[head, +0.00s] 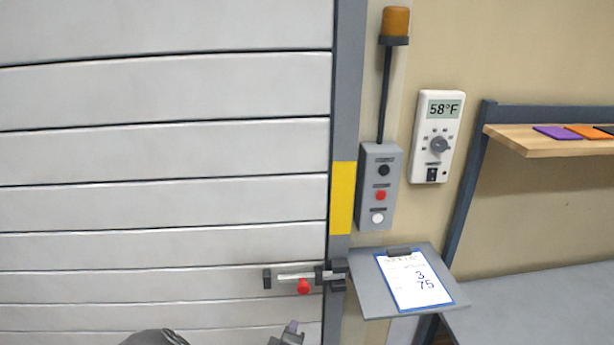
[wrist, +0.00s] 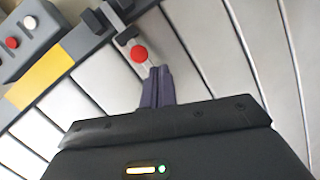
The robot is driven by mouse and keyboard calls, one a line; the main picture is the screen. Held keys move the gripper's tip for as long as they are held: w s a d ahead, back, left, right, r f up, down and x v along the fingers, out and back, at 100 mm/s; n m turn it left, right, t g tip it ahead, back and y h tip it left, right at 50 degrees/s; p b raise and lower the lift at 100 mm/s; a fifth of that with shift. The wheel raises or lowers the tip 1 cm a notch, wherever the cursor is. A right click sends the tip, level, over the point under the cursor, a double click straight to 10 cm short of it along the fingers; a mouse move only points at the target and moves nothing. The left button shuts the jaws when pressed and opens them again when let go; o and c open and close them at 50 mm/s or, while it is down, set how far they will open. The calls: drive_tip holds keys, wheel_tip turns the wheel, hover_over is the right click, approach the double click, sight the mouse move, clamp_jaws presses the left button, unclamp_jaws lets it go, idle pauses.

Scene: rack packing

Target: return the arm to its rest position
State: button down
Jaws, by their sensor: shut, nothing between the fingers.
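My gripper (head: 290,332) shows at the bottom edge of the head view, low in front of the roll-up door (head: 160,155). In the wrist view, my gripper's fingers (wrist: 157,88) are together with nothing between them. Their tips are close to the red knob (wrist: 139,54) of the door latch in that picture; I cannot tell whether they touch it. In the head view the red knob (head: 303,287) hangs under the latch bar (head: 297,276), above and apart from my gripper in the picture. Most of my arm is out of view.
A grey button box (head: 378,215) and a thermostat (head: 437,136) reading 58°F are on the wall. A clipboard (head: 416,279) lies on a small grey shelf (head: 372,302). At right are a wooden shelf (head: 550,143) with coloured flat pieces and a grey bench (head: 545,305).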

drive_tip(key=s+d+r+m+g+y, duration=0.1)
drive_tip(key=s+d+m+g, duration=0.2)
drive_tip(key=d+m+g, duration=0.55)
drive_tip(key=s+d+r+m+g+y, duration=0.1)
drive_tip(key=s+d+r+m+g, duration=0.2)
drive_tip(key=s+d+r, duration=0.8)
drive_tip(key=shift+s+m, duration=0.3)
drive_tip(key=shift+m, duration=0.35)
drive_tip(key=shift+d+r+g, duration=0.1)
drive_tip(key=shift+g, duration=0.15)
drive_tip(key=shift+w, duration=0.1)
